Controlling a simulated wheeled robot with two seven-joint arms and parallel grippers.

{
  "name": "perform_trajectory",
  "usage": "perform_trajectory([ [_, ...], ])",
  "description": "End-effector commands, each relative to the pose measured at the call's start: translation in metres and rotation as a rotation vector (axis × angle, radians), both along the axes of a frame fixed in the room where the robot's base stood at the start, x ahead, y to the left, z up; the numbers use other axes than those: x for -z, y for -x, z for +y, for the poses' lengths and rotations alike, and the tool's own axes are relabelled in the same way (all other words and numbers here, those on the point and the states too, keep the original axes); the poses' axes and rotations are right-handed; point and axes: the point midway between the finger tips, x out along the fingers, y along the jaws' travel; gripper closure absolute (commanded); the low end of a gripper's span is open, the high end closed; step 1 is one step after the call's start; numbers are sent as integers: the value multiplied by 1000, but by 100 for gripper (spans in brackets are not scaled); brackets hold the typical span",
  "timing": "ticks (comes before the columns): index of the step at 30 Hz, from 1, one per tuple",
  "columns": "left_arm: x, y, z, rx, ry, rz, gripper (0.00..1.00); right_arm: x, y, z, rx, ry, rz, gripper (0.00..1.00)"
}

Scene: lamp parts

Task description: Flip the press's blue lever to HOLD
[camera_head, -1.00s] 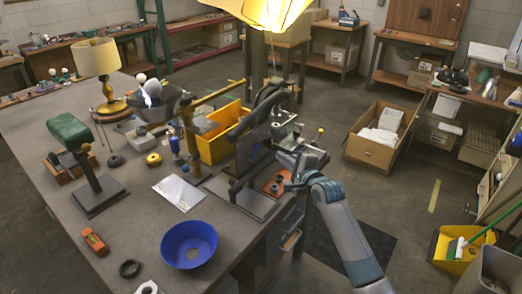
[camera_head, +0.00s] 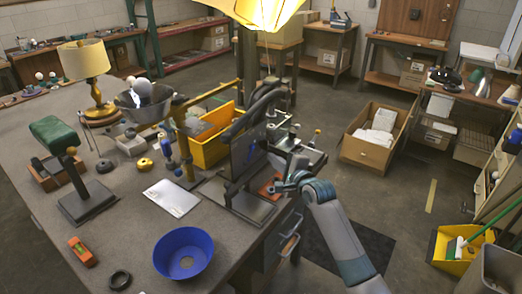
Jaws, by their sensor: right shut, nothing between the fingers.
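The press appears to be the dark upright frame (camera_head: 238,160) on a flat base at the table's right edge. I cannot make out its blue lever or any HOLD marking; the frame and my arm may hide them. My right gripper (camera_head: 279,187) is shut and empty, low beside the right side of the press, close to an orange plate (camera_head: 268,186). Whether it touches anything is too small to tell. My left gripper is not in view.
A blue bowl (camera_head: 184,253), a white sheet (camera_head: 173,197) and a yellow bin (camera_head: 212,146) are on the table. A lit yellow lampshade (camera_head: 262,12) hangs above.

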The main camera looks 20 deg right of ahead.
Motion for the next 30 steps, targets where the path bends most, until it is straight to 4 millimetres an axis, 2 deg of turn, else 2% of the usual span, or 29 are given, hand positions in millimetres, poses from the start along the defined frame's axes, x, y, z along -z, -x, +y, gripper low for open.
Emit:
perform_trajectory([
  [11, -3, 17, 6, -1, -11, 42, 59, 6, -42, 7, 1, 2, 0, 100],
  [18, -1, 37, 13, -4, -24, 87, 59, 12, -70, 13, 0, 1, 2, 100],
  [24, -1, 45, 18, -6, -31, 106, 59, 15, -85, 16, 0, 1, 0, 100],
  [30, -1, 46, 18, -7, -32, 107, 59, 17, -89, 17, 0, 1, 1, 100],
])
